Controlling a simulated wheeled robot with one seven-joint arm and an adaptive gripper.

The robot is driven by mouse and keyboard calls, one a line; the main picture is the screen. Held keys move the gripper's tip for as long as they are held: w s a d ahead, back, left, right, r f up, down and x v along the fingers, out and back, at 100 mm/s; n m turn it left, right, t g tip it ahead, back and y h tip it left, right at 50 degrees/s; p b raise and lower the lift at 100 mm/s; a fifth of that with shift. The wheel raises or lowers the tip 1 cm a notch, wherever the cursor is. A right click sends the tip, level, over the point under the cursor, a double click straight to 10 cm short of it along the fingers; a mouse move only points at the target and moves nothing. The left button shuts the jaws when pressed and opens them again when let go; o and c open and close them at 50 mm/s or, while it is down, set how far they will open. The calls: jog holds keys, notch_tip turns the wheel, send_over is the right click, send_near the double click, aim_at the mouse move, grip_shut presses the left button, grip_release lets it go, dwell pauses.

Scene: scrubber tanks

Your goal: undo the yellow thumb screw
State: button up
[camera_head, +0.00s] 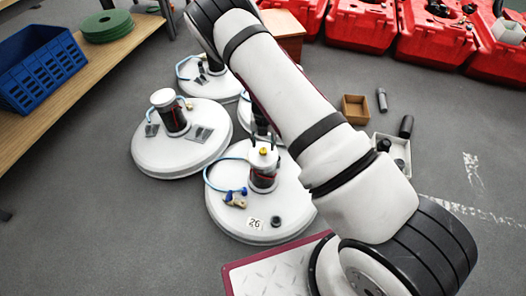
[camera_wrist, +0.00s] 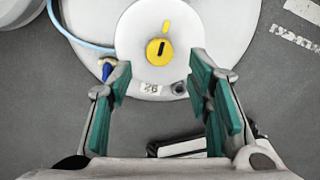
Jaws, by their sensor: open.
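The yellow thumb screw (camera_wrist: 159,49) sits on the white top of a cylindrical unit (camera_wrist: 130,38) in the wrist view, with a dark slot across its face and a small yellow mark above it. In the head view the yellow screw (camera_head: 263,151) tops the black and white cylinder on the round white tank lid labelled 26 (camera_head: 230,220). My gripper (camera_wrist: 163,88) is open and empty, its green-padded fingers apart. In the wrist picture the screw appears beyond the fingertips, between their lines, apart from both.
Other round white lids (camera_head: 180,150) with cylinders stand behind and to the left. Blue hose (camera_head: 225,160) and a brass-coloured valve (camera_head: 236,200) lie on the lid. A wooden bench with a blue crate (camera_head: 45,65) is at left; red tanks (camera_head: 362,22) stand at the back; small boxes (camera_head: 355,108) lie right.

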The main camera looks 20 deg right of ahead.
aim_at(263, 151)
jog(key=shift+f+b, duration=0.65)
jog(key=shift+f, duration=1.55)
grip_shut()
